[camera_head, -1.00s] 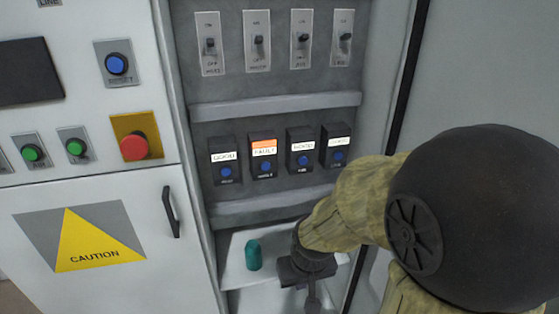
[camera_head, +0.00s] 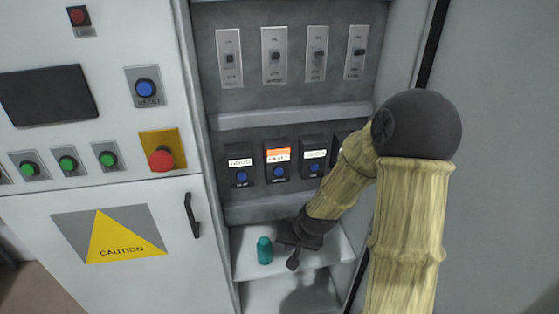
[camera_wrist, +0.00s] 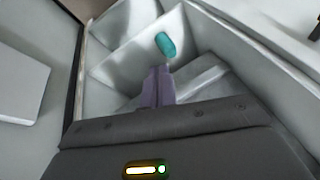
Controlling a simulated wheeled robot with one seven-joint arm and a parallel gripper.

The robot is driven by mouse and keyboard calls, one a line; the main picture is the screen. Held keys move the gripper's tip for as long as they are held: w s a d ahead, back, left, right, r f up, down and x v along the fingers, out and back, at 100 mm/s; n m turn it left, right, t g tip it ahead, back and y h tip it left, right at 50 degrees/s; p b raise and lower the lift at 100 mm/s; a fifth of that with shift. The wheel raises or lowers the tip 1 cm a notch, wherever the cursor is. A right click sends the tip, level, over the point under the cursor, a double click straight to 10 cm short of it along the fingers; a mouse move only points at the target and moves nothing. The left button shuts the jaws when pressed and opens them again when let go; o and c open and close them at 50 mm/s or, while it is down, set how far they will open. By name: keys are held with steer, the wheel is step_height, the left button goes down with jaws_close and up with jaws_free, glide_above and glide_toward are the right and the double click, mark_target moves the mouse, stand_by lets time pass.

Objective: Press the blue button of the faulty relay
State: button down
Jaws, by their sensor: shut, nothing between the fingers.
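The faulty relay (camera_head: 278,160) is a black box in the cabinet's relay row. It has an orange strip over a white label reading FAULT. Its blue button (camera_head: 279,172) is on the lower front and uncovered. My gripper (camera_head: 292,264) is below the relay row, just above the white shelf, right of a teal bottle and apart from the relay. In the wrist view my gripper's fingers (camera_wrist: 158,85) are together with nothing between them, and no relay shows there.
A relay labelled GOOD (camera_head: 241,168) is on the left and another relay (camera_head: 314,160) is on the right; my arm partly hides a further one. The teal bottle (camera_head: 264,250) stands on the shelf (camera_head: 325,252), close to my gripper. Switches (camera_head: 274,55) are above. A red button (camera_head: 161,160) is on the left panel.

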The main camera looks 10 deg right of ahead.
mark_target(279, 172)
steer(key=w+d+r+m+t+y+p, duration=0.1)
steer(key=w+r+m+t+p, duration=0.3)
steer(key=w, duration=0.7)
step_height(279, 172, up, 2)
steer(key=d+m+p, duration=0.1)
steer(key=m+p, duration=0.2)
steer(key=shift+w+r+m+t+y, duration=0.15)
steer(key=shift+w+m+t+y, duration=0.15)
steer(key=shift+y, duration=0.1)
steer(key=shift+d, duration=0.1)
steer(key=shift+w, duration=0.15)
steer(key=shift+w+p, duration=0.65)
steer(key=shift+w, duration=3.6)
steer(key=shift+w, duration=0.4)
